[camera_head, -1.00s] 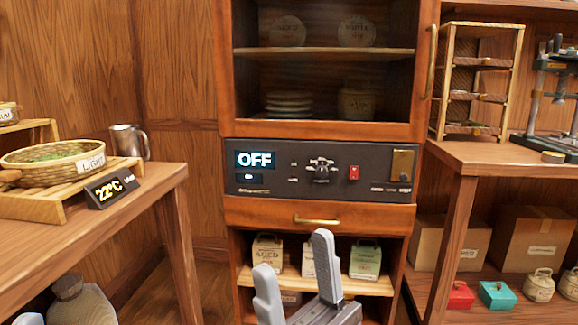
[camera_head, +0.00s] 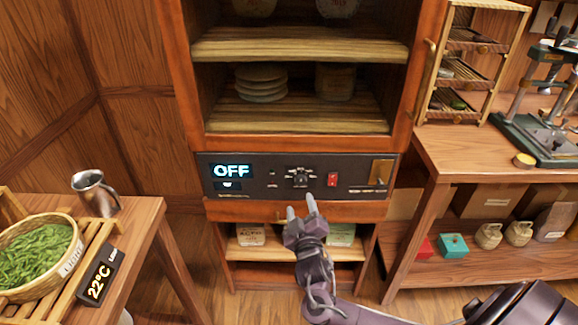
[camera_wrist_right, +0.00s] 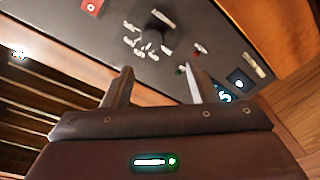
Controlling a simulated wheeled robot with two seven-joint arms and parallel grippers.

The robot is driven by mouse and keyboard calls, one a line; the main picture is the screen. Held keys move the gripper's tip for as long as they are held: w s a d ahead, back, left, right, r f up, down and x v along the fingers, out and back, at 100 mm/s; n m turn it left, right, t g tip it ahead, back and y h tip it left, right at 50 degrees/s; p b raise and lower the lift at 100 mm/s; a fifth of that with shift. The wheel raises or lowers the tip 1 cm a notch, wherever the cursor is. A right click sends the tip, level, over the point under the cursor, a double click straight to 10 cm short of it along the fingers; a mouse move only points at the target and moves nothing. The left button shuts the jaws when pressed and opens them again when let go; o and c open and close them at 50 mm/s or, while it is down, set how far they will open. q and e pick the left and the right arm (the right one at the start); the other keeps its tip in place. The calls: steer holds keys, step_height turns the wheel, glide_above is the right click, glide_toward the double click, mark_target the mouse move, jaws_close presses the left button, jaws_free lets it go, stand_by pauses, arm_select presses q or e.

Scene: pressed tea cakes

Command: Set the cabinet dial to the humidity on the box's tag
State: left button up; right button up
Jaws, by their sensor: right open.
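The cabinet (camera_head: 300,142) stands ahead with a dark control panel (camera_head: 255,163) across its middle. The dial (camera_head: 300,177) is a dark knob with pale markings around it, right of a display (camera_head: 231,171) reading OFF. In the right wrist view the dial (camera_wrist_right: 152,37) lies beyond my fingers. My right gripper (camera_head: 300,205) is open and empty, just below the dial in the head view and apart from it. It also shows in the right wrist view (camera_wrist_right: 160,85). Tagged boxes (camera_head: 250,235) sit on the lower shelf; their text is too small to read. My left gripper is out of view.
A red switch (camera_head: 333,180) is right of the dial. A left table holds a basket of green leaves (camera_head: 35,255), a 22°C display (camera_head: 98,277) and a metal mug (camera_head: 96,190). A right bench (camera_head: 480,160) carries a rack (camera_head: 465,60) and a press (camera_head: 545,110).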

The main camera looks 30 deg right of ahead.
mark_target(301, 183)
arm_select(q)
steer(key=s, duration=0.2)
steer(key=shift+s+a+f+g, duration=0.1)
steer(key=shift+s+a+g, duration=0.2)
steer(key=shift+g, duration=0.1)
arm_select(e)
steer(key=x, duration=0.2)
steer(key=d+x, duration=0.1)
steer(key=x, duration=0.5)
steer(key=shift+s+d, duration=0.2)
steer(key=shift+c, duration=0.4)
steer(key=c, duration=0.9)
